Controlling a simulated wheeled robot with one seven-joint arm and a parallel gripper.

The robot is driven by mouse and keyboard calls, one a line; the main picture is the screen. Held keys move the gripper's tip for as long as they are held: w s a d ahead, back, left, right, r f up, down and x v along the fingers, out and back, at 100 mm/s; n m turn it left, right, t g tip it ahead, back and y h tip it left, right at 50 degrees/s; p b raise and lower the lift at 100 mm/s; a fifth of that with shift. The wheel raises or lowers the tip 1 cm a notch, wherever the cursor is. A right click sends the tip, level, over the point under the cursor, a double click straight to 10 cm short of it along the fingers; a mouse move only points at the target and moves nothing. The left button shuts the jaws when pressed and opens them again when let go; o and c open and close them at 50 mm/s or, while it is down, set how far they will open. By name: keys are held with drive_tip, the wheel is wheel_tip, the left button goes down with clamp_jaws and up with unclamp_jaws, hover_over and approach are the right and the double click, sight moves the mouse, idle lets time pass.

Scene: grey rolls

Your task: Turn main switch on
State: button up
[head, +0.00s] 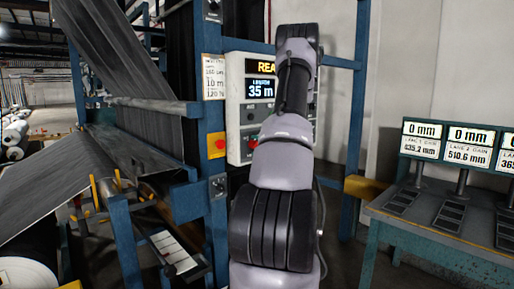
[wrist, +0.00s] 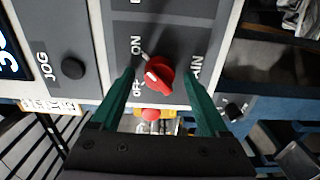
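The main switch is a red rotary knob (wrist: 160,74) on a dark grey plate, with ON, OFF and partly covered MAIN lettering around it. A pale mark shows on its left part; I cannot tell firmly which label it points at. My gripper (wrist: 160,80) is open in the wrist view, its two green fingers on either side of the knob. Contact between fingers and knob is not clear. In the head view the control panel (head: 235,98) stands behind my arm, which hides my gripper and part of the panel.
A black JOG button (wrist: 73,68) sits left of the knob. A red button on a yellow box (head: 216,145) is on the blue post beside the panel. Grey web material (head: 110,50) runs at left. A bench (head: 440,225) with gauge displays stands at right.

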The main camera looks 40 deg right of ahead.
drive_tip(key=s, duration=1)
drive_tip(key=shift+s+d, duration=0.4)
